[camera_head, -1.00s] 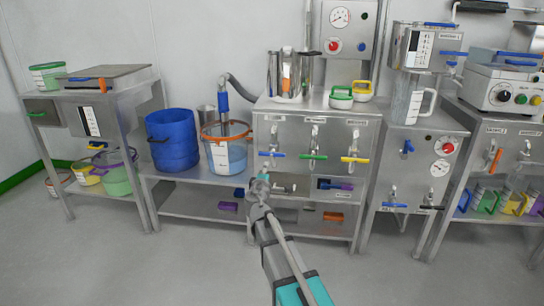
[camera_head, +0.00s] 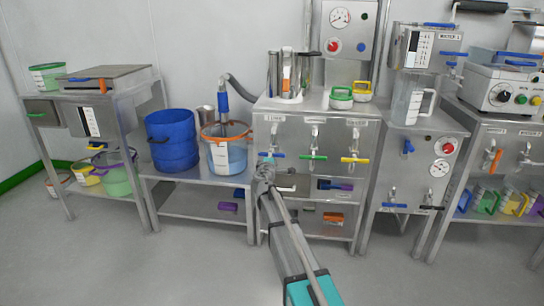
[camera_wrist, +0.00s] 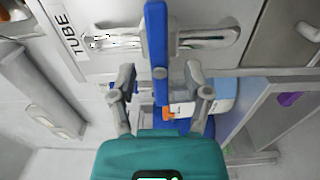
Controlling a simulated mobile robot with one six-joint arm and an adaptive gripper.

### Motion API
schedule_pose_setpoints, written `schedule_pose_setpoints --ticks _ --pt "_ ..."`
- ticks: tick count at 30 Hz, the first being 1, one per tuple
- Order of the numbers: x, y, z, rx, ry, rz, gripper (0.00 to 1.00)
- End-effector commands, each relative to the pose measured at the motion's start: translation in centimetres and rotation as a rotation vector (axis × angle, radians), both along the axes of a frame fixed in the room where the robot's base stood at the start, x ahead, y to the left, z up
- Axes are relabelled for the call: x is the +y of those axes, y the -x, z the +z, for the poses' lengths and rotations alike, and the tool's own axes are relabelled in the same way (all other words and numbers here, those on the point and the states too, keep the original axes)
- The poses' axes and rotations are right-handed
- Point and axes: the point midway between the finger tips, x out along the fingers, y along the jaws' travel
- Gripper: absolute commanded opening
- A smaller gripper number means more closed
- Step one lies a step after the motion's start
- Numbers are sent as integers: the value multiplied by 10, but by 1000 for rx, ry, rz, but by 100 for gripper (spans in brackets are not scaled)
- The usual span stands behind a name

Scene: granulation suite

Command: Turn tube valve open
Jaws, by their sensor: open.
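The tube valve has a blue bar handle (camera_head: 277,155) on the front of the steel cabinet, at the left of a row of valves. The handle lies level in the head view. In the wrist view the blue handle (camera_wrist: 157,45) runs up the picture beside a label reading TUBE (camera_wrist: 64,30). My gripper (camera_head: 266,163) is at the handle's left end. In the wrist view my open gripper (camera_wrist: 160,78) has one finger on each side of the handle's line, with visible gaps. Whether either finger touches it, I cannot tell.
A green handle (camera_head: 313,157) and a yellow handle (camera_head: 354,160) sit to the right on the same cabinet front (camera_head: 334,133). A clear bucket with an orange rim (camera_head: 226,130) and a blue barrel (camera_head: 172,140) stand to the left. The floor in front is clear.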

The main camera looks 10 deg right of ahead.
Motion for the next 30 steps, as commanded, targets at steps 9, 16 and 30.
schedule_pose_setpoints --ticks 9,16,30 --pt "-6 -17 0 0 0 0 63" --pt "-6 -17 0 0 0 0 63" --pt "-7 -17 0 0 0 -1 0"
